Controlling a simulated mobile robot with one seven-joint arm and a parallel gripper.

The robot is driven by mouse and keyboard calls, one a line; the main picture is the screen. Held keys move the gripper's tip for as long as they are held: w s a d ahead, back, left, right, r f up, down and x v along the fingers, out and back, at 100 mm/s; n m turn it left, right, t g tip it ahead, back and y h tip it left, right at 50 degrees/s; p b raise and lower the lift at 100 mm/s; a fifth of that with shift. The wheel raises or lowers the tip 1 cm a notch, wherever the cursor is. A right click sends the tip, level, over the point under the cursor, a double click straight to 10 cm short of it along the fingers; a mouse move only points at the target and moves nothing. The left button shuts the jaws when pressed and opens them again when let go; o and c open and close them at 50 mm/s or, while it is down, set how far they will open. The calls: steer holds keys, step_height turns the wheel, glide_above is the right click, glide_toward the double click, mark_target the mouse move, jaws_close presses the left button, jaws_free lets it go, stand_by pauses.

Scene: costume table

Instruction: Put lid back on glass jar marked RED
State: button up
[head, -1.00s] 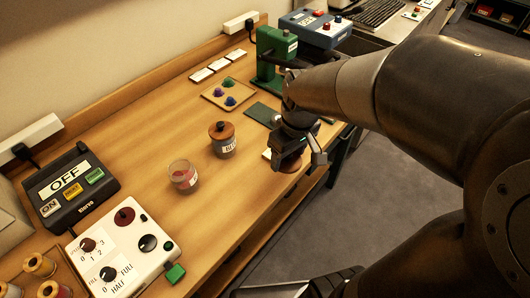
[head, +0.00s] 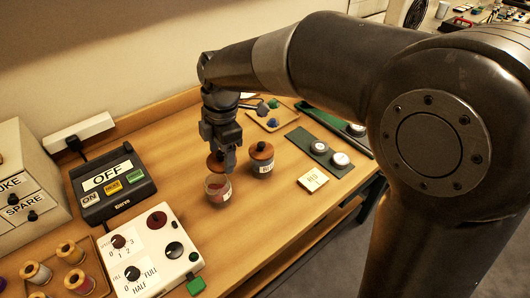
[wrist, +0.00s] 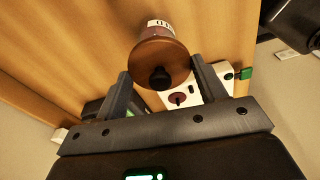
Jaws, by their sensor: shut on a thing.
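The open glass jar (head: 217,191) with red contents and a white label stands on the table. My gripper (head: 224,158) is directly over it, shut on a round brown wooden lid (head: 215,164). In the wrist view the lid (wrist: 145,62) sits between my two fingers (wrist: 159,77), its black knob towards the camera. Part of a jar with a white label (wrist: 160,25) shows beyond the lid. The lid is close to the jar's mouth; I cannot tell if they touch. A white card reading RED (head: 313,179) lies bare to the right.
A second jar (head: 261,160), with its own brown lid, stands close on the right. A white control box (head: 150,250) and a dark OFF box (head: 112,184) stand left. The front middle of the table is clear.

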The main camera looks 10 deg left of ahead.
mark_target(215, 163)
steer(key=shift+s+a+r+n, duration=0.15)
steer(key=shift+a+n, duration=0.2)
steer(key=shift+a, duration=0.2)
steer(key=shift+s+a+f+n, duration=0.15)
steer(key=shift+a+n, duration=0.2)
steer(key=shift+a, duration=0.2)
steer(key=shift+f, duration=3.05)
steer(key=shift+f, duration=0.15)
steer(key=o, duration=1.3)
steer(key=shift+c, duration=0.2)
steer(key=shift+r, duration=3.55)
